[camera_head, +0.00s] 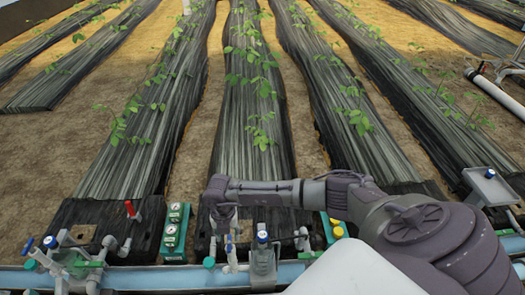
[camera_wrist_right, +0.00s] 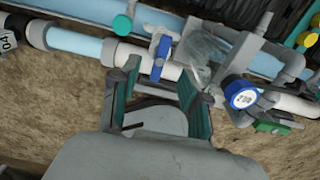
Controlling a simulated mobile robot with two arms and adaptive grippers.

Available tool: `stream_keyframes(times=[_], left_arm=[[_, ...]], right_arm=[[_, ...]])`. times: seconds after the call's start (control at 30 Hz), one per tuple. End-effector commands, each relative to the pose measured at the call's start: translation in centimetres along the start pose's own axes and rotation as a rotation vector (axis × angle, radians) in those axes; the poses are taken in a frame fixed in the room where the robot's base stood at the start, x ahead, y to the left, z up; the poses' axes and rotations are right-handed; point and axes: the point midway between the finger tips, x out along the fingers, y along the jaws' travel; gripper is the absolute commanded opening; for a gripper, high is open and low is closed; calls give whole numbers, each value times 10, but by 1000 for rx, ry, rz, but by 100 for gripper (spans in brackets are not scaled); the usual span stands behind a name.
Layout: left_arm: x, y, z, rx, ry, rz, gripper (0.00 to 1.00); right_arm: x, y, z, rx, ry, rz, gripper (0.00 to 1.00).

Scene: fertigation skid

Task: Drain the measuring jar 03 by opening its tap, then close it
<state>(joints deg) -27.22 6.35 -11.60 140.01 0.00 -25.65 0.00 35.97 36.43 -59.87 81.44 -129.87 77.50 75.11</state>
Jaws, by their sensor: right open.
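My right arm reaches in from the right in the head view, and its gripper (camera_head: 221,222) points down over the pipework. In the right wrist view the gripper (camera_wrist_right: 166,82) is open, with its two green-lined fingers apart and nothing held. A blue tap lever (camera_wrist_right: 160,57) on a white pipe stands just beyond the fingertips, apparently not gripped. A clear, jar-like part (camera_wrist_right: 206,48) lies just right of the lever; I cannot read a 03 on it. A round blue cap marked 200 (camera_wrist_right: 243,98) is right of the fingers. My left gripper is not in view.
A light-blue main pipe (camera_head: 135,279) crosses the front. Another valve group (camera_head: 75,262) stands at left, with a red-handled valve (camera_head: 130,210) and a green gauge panel (camera_head: 174,230) near it. A tag reading 04 (camera_wrist_right: 7,42) shows at the wrist view's left edge. Planted beds lie behind.

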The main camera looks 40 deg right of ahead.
Motion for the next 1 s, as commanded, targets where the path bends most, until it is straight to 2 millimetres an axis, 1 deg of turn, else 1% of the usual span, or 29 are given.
stream_keyframes(times=[0.03,0.27,0.47,0.67,0.8,1.0], left_arm=[[-2,-1,5,1,-42,-3,40],[-12,-6,39,3,-243,-15,40],[-27,-10,65,2,-407,-24,40],[-45,-14,88,1,-562,-34,40],[-61,-17,102,0,-672,-41,40],[-84,-19,119,-3,-816,-50,40]], right_arm=[[-4,0,0,0,0,0,46],[-13,0,0,0,0,0,46],[-20,0,0,0,0,0,46],[-27,0,0,0,0,0,46],[-32,0,0,0,0,0,46],[-38,0,0,0,0,0,46]])
